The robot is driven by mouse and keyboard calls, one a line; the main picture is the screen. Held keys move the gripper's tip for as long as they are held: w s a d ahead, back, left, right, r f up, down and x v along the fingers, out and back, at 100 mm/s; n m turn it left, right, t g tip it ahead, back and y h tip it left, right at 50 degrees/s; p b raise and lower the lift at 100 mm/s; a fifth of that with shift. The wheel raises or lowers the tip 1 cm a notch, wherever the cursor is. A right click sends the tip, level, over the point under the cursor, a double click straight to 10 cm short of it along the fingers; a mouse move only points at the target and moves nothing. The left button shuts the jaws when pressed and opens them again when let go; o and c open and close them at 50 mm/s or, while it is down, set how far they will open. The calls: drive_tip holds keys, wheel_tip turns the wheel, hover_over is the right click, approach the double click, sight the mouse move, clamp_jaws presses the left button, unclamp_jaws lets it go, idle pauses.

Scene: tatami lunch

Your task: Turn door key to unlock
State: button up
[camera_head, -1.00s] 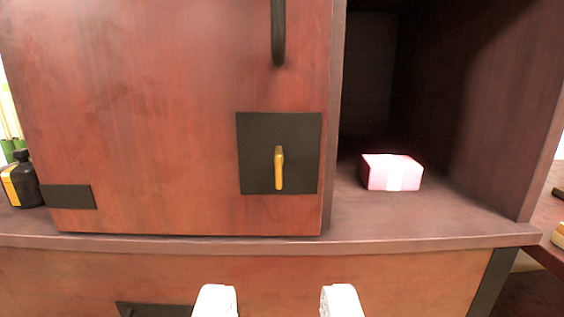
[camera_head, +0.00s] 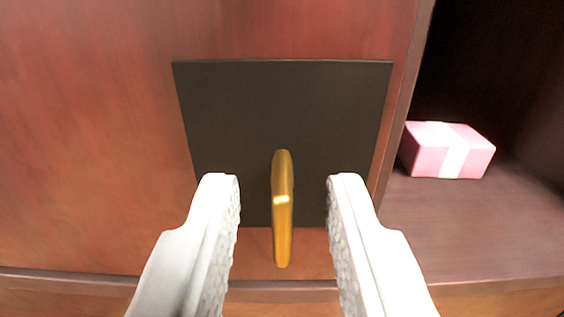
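The door key (camera_head: 282,210) is a gold-yellow bar that hangs upright on a square black plate (camera_head: 285,100). The plate is fixed to the reddish-brown cabinet door (camera_head: 90,130). My gripper (camera_head: 282,185) is open, with one white finger to the left of the key and one to the right. There is a clear gap on both sides, and neither finger appears to touch the key. The fingers hide parts of the plate's lower corners.
To the right of the door is an open, dark compartment with a pink box (camera_head: 430,152) with a pale band on its floor (camera_head: 440,215). A cabinet ledge (camera_head: 70,283) runs below the door.

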drive_tip(key=shift+w, duration=0.25)
clamp_jaws()
